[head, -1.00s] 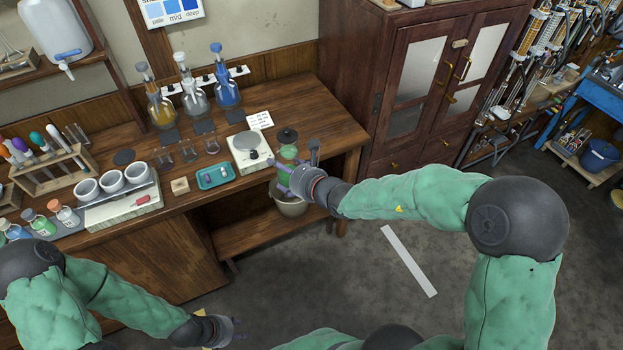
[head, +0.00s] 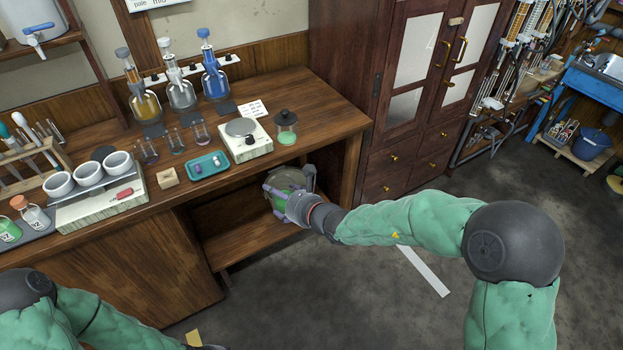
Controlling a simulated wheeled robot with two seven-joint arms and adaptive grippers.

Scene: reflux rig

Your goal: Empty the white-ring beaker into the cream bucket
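The cream bucket (head: 287,174) is below the bench's right front, largely covered by my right gripper (head: 288,190). The gripper's purple fingers are around a clear vessel with a green tint, which I take to be the white-ring beaker (head: 277,196). Its ring cannot be made out. The vessel is at the bucket's mouth and overlaps it in the view. Its exact tilt and any liquid stream cannot be told. Green colour shows around the bucket's mouth. My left gripper (head: 210,347) is barely in view at the bottom edge, and its fingers are cut off.
On the bench (head: 318,110) stand a black-lidded jar (head: 286,128), a balance (head: 243,139), a teal tray (head: 207,165) and several small beakers (head: 175,141). Stoppered flasks (head: 180,92) stand behind. A dark cabinet (head: 405,110) is to the right. The floor in front is clear.

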